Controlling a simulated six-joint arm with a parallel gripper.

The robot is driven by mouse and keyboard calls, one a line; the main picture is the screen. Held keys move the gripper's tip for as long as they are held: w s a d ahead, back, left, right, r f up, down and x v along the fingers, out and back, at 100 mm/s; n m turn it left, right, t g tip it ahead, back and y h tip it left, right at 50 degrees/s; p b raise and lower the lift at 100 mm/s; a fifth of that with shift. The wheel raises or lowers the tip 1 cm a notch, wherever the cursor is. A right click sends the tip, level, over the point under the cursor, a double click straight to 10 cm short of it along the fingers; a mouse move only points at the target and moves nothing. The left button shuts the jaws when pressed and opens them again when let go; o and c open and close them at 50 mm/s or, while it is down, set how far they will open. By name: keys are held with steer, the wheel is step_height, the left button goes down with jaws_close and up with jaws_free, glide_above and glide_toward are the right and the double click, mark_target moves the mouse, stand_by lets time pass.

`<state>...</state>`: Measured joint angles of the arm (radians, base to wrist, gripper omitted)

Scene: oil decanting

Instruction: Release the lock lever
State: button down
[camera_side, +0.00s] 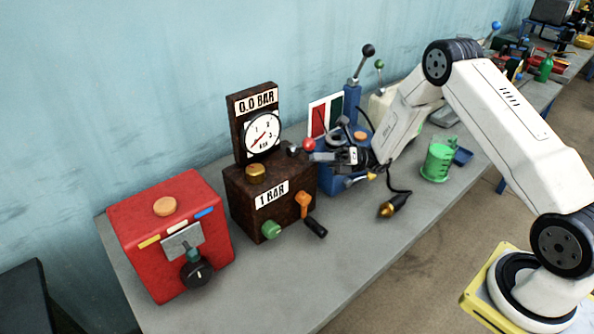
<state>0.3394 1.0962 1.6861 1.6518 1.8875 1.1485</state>
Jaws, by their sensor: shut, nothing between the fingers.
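My gripper (318,157) is shut and empty. It points left, at the upper right edge of the brown box (242,195) with the pressure gauge. A lever with a red ball knob (309,145) is right by the fingertips; I cannot tell whether they touch it. An orange lever (303,200) with a black handle sits lower on the box's front. A tall lever with a black ball (368,51) stands behind on a blue post. No label shows which one is the lock lever.
The gauge (262,134) stands on the box under a "0.0 BAR" sign. A red box (165,215) with a black knob is at the left. A blue unit (340,180) is under my gripper. A green cup (438,160) stands to the right. The bench front is mostly clear.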

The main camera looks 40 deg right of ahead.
steer(key=shift+w+r+m+t+h, duration=0.1)
steer(key=shift+r+m+t+h, duration=0.2)
steer(key=shift+m, duration=0.5)
steer(key=shift+w+r+m+t+h, duration=0.15)
steer(key=shift+m+h, duration=0.25)
steer(key=shift+m, duration=0.4)
steer(key=shift+w+r+m+t+h, duration=0.1)
steer(key=shift+w+r+m+h, duration=0.25)
steer(key=shift+m, duration=0.4)
steer(key=shift+w+r+m+t+h, duration=0.1)
steer(key=shift+r+m+h, duration=0.1)
steer(key=shift+r+m, duration=0.4)
steer(key=shift+w+r+m+t+h, duration=0.15)
steer(key=shift+r+m+h, duration=0.15)
steer(key=shift+m, duration=0.55)
steer(key=shift+w+r, duration=0.4)
steer(key=shift+r, duration=0.05)
steer(key=shift+w+r+m+h, duration=0.55)
steer(key=shift+w+m, duration=0.2)
steer(key=shift+m, duration=0.45)
steer(key=shift+w+r+m+h, duration=0.3)
steer(key=shift+w+m, duration=0.4)
steer(key=shift+m, duration=0.2)
steer(key=shift+w+r, duration=0.15)
steer(key=shift+w, duration=0.45)
